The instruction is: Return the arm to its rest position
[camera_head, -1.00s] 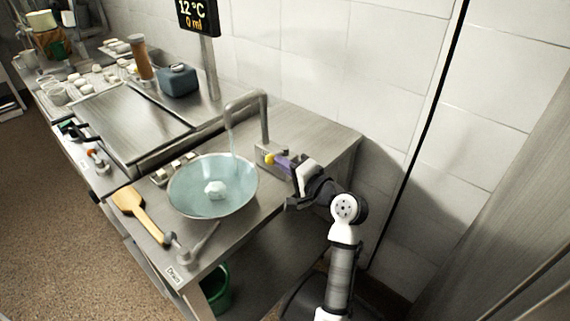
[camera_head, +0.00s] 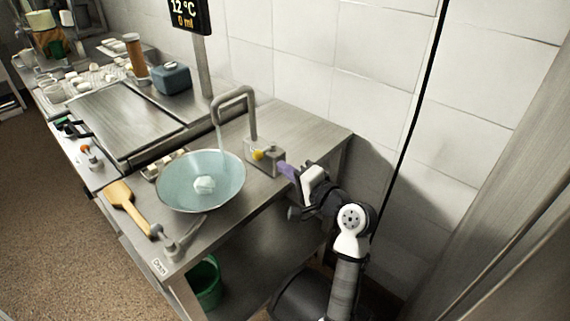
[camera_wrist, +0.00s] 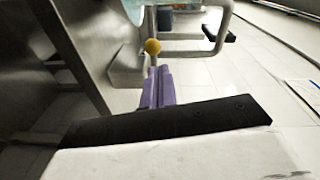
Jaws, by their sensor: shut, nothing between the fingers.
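My gripper (camera_head: 286,170) is at the right end of the steel counter (camera_head: 300,122) in the head view, its purple fingers pointing left toward the faucet's base. In the wrist view the purple fingers (camera_wrist: 158,88) lie together with nothing between them. A yellow knob (camera_head: 257,155) sits on the grey faucet block (camera_head: 266,158), a short way from the fingertips. The yellow knob also shows in the wrist view (camera_wrist: 152,46), just past the fingertips. My arm comes up from the lower right, beside the counter's end.
Water runs from the faucet (camera_head: 237,97) into a bowl-shaped basin (camera_head: 174,192) holding a white lump (camera_head: 204,185). A wooden paddle (camera_head: 125,200) lies at the front edge. A green bucket (camera_head: 206,283) stands below. The tiled wall (camera_head: 375,105) is close behind.

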